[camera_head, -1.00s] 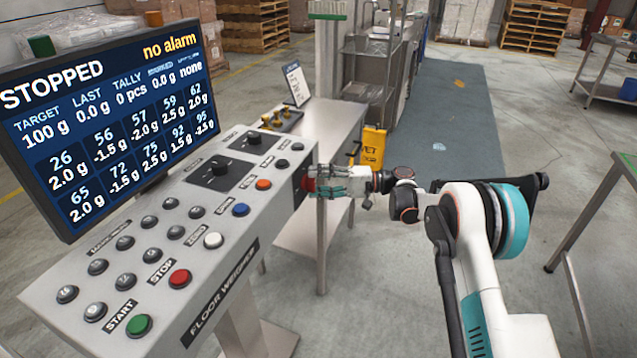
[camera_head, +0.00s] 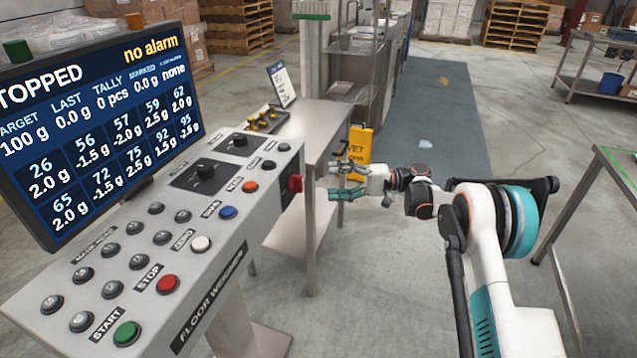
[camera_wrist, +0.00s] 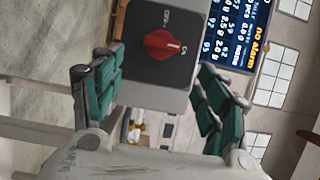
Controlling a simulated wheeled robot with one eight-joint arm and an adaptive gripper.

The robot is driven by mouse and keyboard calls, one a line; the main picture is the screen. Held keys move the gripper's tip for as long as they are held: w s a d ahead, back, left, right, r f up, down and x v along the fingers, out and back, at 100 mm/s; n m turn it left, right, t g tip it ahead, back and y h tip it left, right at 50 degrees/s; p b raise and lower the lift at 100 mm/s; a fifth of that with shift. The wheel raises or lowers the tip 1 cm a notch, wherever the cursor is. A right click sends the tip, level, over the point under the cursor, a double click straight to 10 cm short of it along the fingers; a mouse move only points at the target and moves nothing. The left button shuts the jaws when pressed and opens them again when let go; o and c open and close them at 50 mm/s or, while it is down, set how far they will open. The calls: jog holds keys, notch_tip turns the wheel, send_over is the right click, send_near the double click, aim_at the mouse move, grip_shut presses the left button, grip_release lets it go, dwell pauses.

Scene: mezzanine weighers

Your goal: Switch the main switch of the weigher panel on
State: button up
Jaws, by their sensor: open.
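The main switch (camera_head: 295,183) is a red rotary knob on a dark plate on the right end face of the grey weigher panel (camera_head: 222,270). In the wrist view the knob (camera_wrist: 164,45) faces me, with an OFF mark above it and an ON mark at its right. Its grip bar appears to lie toward ON. My gripper (camera_head: 336,180) is open and empty, to the right of the switch and apart from it. In the wrist view the teal fingers of my gripper (camera_wrist: 160,78) stand wide on either side of the knob, not touching it.
The panel's screen (camera_head: 100,125) is lit and reads STOPPED and no alarm. Buttons and two black knobs cover the panel's top. A steel table (camera_head: 320,125) and a yellow wet-floor sign (camera_head: 359,145) stand behind my gripper. A green-edged table (camera_head: 615,170) is at the right.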

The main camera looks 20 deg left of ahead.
jog(key=shift+v, duration=1.5)
jog(key=shift+r, duration=0.1)
jog(key=s+d+r+m+t+h, duration=0.2)
jog(key=d+r+t+h, duration=0.15)
jog(key=r, duration=0.75)
jog(key=s+d+r+m+t+h, duration=0.2)
jog(key=s+d+r+t+h, duration=0.2)
jog(key=s+d+r, duration=0.4)
jog(key=s+d+f+t+h, duration=0.1)
jog(key=s+d+f+h, duration=0.1)
jog(key=s+d, duration=0.5)
jog(key=s+d+f+t+h, duration=0.2)
jog(key=s+d+h, duration=0.2)
jog(key=s, duration=0.9)
jog(key=s+d+f+t+h, duration=0.2)
jog(key=s+d+f+h, duration=0.1)
jog(key=s+d, duration=0.7)
jog(key=shift+n+h, duration=0.3)
jog(key=shift+h, duration=0.05)
